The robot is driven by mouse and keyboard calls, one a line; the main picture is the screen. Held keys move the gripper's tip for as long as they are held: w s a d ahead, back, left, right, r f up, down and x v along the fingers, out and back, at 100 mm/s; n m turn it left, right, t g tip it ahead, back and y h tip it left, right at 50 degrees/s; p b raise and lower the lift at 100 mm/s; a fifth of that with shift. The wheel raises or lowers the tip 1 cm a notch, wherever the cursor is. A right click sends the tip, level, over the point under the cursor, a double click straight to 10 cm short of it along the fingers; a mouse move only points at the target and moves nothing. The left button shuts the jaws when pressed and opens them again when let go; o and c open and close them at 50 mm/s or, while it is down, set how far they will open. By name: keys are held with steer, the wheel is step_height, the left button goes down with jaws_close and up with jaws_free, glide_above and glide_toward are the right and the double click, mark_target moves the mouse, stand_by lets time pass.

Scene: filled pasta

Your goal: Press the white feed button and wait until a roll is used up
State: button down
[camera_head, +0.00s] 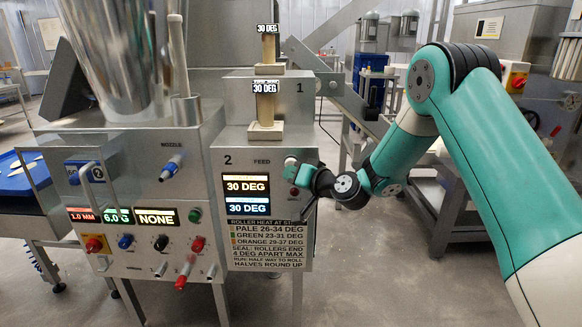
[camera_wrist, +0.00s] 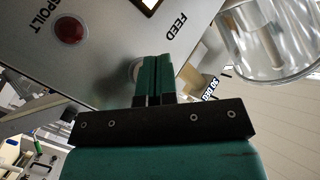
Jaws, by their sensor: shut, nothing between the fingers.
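The white feed button (camera_head: 289,159) is on the machine's grey front panel, right of the word FEED. In the wrist view a pale round edge of the feed button (camera_wrist: 134,70) shows behind my fingers; the rest is hidden. My gripper (camera_head: 292,170) is shut and empty, its fingertips at the panel over the button. In the wrist view my gripper (camera_wrist: 158,62) has its two green fingers side by side. I cannot tell whether they touch or press the button. Two panel displays (camera_head: 247,195) both read 30 DEG.
A dark red round lamp marked SPOILT (camera_wrist: 69,28) is near the button. Lower left, a display (camera_head: 157,218) reads NONE above several knobs. A nozzle knob (camera_head: 171,168) and a metal hopper (camera_head: 115,60) are left. Beige blocks (camera_head: 266,130) stand on the machine's steps.

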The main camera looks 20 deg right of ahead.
steer(key=shift+s, duration=0.1)
steer(key=s+b, duration=0.1)
steer(key=s+a+b, duration=0.1)
steer(key=s, duration=0.2)
steer(key=shift+s+a+b, duration=0.25)
steer(key=shift+s+b, duration=0.05)
steer(key=shift+b, duration=0.1)
